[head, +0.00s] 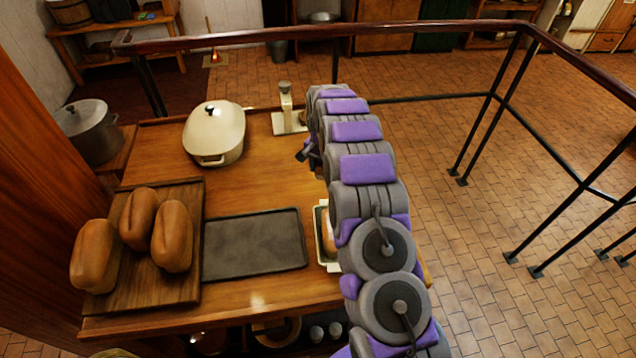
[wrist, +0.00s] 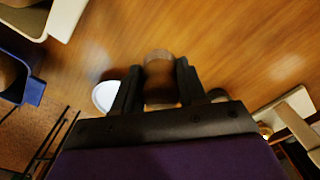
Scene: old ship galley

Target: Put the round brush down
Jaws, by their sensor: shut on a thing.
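My gripper (wrist: 158,72) is shut on a brown wooden piece of the round brush (wrist: 160,84), which sits between the two dark fingers in the wrist view. The rest of the brush is hidden by the fingers and gripper body. Wooden tabletop (wrist: 225,40) shows behind it; I cannot tell whether the brush touches the wood. In the head view my arm reaches over the right side of the table (head: 262,180). Only a dark bit of my gripper (head: 307,153) shows there, left of the arm, and the brush cannot be made out.
A dark tray (head: 253,244), a board (head: 190,290) with three loaves, and a cream casserole (head: 214,135) stand on the table. A cream scale-like object (head: 288,112) is at the back. A cream tin (head: 320,236) is partly behind my arm. A railing (head: 430,30) runs behind and right.

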